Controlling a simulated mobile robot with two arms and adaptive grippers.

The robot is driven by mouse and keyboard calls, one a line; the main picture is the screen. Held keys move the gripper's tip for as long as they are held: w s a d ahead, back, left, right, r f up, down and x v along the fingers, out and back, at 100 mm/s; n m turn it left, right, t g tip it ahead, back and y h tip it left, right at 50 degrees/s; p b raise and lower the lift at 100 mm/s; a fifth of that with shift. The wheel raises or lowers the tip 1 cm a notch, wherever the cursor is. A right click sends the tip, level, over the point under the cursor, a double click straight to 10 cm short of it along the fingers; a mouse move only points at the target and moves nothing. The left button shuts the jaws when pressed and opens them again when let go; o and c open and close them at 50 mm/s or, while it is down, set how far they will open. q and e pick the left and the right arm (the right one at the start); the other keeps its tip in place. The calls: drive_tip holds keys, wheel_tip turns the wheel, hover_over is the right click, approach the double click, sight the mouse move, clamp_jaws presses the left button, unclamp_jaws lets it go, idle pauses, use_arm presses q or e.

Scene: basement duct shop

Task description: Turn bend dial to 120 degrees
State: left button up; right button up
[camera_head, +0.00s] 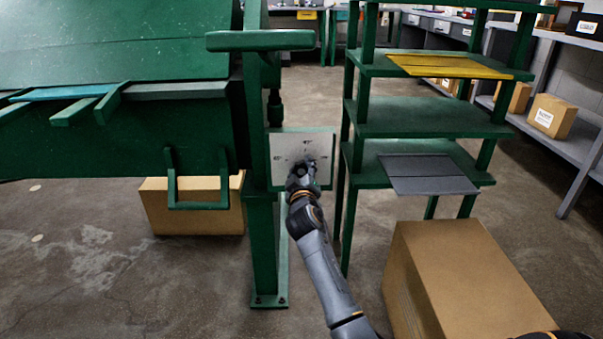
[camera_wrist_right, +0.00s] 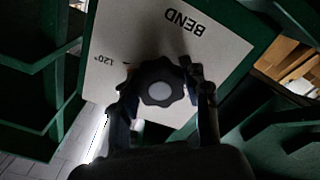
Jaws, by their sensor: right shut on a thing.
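The bend dial (camera_wrist_right: 158,84) is a dark scalloped knob with a pale round centre, mounted on a white plate (camera_wrist_right: 115,25) in a green frame. The plate reads BEND and has a 120° mark beside the knob; the lettering is upside down in the wrist view. In the head view the plate (camera_head: 283,149) is on the green machine's post, and my gripper covers most of the knob. My right gripper (camera_head: 302,172) is shut on the dial, with a finger on either side of it in the wrist view (camera_wrist_right: 160,90). I cannot tell which mark the dial points to. My left gripper is not in view.
The green bending machine (camera_head: 120,130) fills the left side. A green shelf rack (camera_head: 425,117) with yellow and grey sheets stands right of the plate. A cardboard box (camera_head: 455,275) stands beside my right arm; another box (camera_head: 200,222) is under the machine.

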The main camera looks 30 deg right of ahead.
drive_tip(key=shift+m, duration=1.2)
drive_tip(key=o, duration=1.2)
drive_tip(key=shift+c, duration=0.2)
drive_tip(key=v, duration=1.2)
